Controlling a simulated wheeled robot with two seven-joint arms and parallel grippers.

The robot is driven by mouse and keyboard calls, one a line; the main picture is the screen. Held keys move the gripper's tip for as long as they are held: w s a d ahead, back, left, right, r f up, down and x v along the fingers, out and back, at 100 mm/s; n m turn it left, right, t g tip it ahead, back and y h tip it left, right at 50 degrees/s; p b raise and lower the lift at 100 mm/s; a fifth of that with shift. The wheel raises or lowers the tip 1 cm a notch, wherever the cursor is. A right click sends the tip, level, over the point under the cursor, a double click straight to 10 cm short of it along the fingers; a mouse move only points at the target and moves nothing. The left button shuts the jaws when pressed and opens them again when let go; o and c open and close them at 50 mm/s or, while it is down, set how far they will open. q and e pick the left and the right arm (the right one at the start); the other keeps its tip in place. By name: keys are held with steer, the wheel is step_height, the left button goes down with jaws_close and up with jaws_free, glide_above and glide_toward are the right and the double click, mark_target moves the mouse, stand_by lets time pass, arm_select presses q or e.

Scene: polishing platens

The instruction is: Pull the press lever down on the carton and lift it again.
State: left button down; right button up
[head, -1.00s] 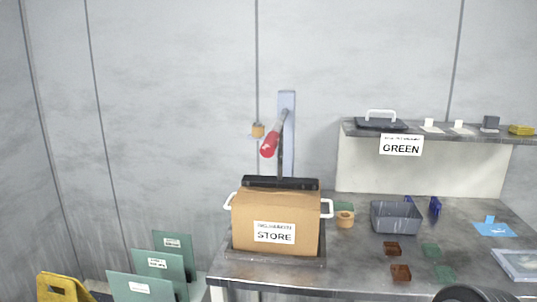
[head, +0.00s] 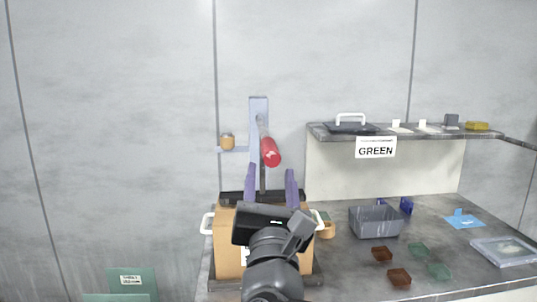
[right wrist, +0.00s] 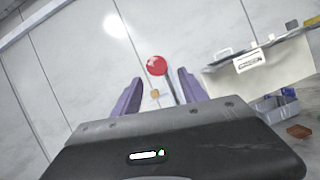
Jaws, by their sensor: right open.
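The press stands at the back of the table, with a pale upright post (head: 257,107) and a lever with a red handle (head: 270,152) pointing forward and down. Its black press bar (head: 232,198) lies along the top of the brown carton (head: 228,245), which has white side handles. My right gripper (head: 270,175) is open and empty in front of the carton, its purple fingers pointing up towards the red handle. In the right wrist view the red handle end (right wrist: 156,65) shows beyond and between the open fingers (right wrist: 158,88). My arm hides much of the carton. My left gripper is not in view.
A grey bin (head: 375,221) and several small brown and green pieces lie right of the carton. A tape roll (head: 327,230) sits close to its right handle. A shelf (head: 315,131) marked GREEN stands at the back right. Green panels (head: 133,283) stand lower left.

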mark_target(269, 138)
steer(key=shift+w, duration=0.1)
steer(key=p+x, duration=0.2)
steer(key=x, duration=0.4)
steer(key=shift+w+r+p, duration=0.15)
steer(key=shift+w+p, duration=0.05)
steer(key=shift+p, duration=0.1)
steer(key=shift+w+r, duration=0.15)
steer(key=shift+w, duration=0.45)
jaws_close()
stand_by(0.7)
